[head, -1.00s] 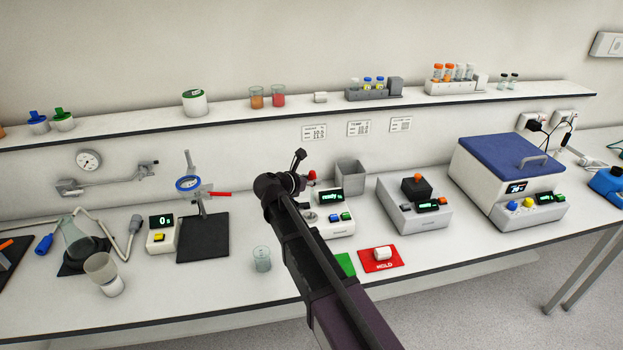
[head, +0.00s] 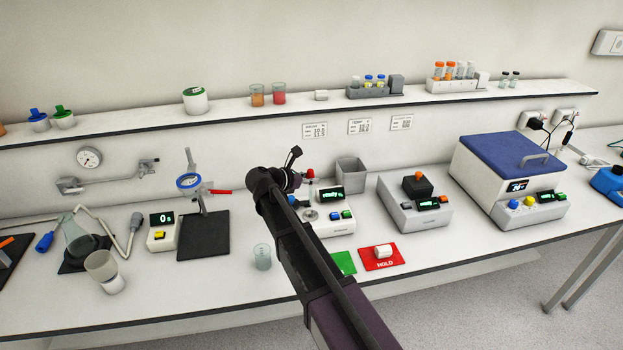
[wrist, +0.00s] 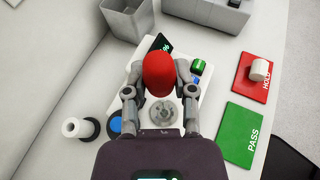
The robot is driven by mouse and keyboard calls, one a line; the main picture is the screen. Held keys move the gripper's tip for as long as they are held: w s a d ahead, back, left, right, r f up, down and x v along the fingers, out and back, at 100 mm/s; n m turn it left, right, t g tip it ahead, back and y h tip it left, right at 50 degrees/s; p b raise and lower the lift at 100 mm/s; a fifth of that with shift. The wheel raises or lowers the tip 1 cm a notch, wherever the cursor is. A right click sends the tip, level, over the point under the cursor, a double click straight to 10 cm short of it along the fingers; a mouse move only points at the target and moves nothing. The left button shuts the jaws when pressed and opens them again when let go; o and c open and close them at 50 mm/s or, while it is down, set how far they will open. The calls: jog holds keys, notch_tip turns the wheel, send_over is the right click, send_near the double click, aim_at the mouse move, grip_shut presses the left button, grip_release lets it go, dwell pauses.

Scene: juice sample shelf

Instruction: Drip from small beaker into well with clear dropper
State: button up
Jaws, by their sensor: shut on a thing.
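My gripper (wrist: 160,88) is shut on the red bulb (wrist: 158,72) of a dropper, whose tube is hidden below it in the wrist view. In the head view the bulb (head: 311,173) shows just past my wrist. The bulb is above a white instrument (head: 337,229) with a lit display. A round grey well (wrist: 164,111) on the instrument's top shows just below the bulb in the wrist view. I cannot tell how far the dropper tip is from it. A small clear beaker (head: 262,257) stands on the bench left of my arm.
A green PASS mat (wrist: 252,136) and a red HOLD mat (wrist: 266,82) with a white cap-like piece lie right of the instrument. A grey open bin (head: 350,173) stands behind it. Another instrument (head: 415,207) is to the right. A black-based stand (head: 204,235) is to the left.

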jog(key=shift+f+b, duration=1.25)
jog(key=shift+f, duration=0.2)
jog(key=shift+o, duration=1)
grip_shut()
jog(key=shift+c, duration=0.5)
grip_release()
jog(key=shift+c, duration=0.5)
